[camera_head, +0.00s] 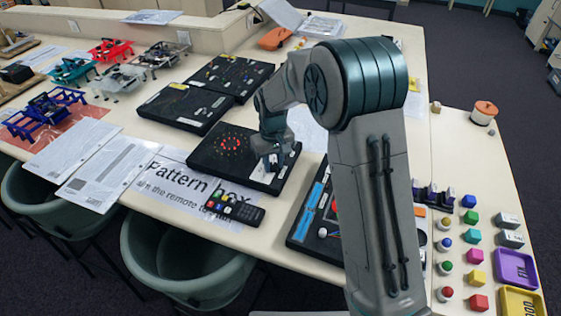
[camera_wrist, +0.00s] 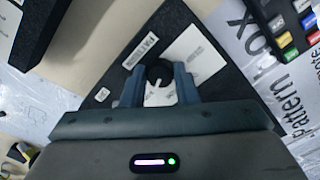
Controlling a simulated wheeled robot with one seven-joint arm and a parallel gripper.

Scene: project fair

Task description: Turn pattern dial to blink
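The pattern box (camera_head: 210,160) is a flat black box with a ring of red lights, behind the "Pattern box" sheet (camera_head: 180,180). My gripper (camera_head: 272,163) is down at the right end of this box. In the wrist view, a round black dial (camera_wrist: 159,74) on the box sits between the two fingertips of my gripper (camera_wrist: 159,78). The fingers are apart, one on each side of the dial. Whether they press on it is unclear. A white label (camera_wrist: 190,58) with unreadable print lies by the dial. The head view hides the dial behind my gripper.
A black remote (camera_head: 234,208) with coloured buttons lies in front of the box and shows in the wrist view. Two more black boxes (camera_head: 185,108) (camera_head: 230,75) stand behind. A black panel with blue strips (camera_head: 313,212) is at right. Coloured cubes (camera_head: 475,256) and trays are farther right.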

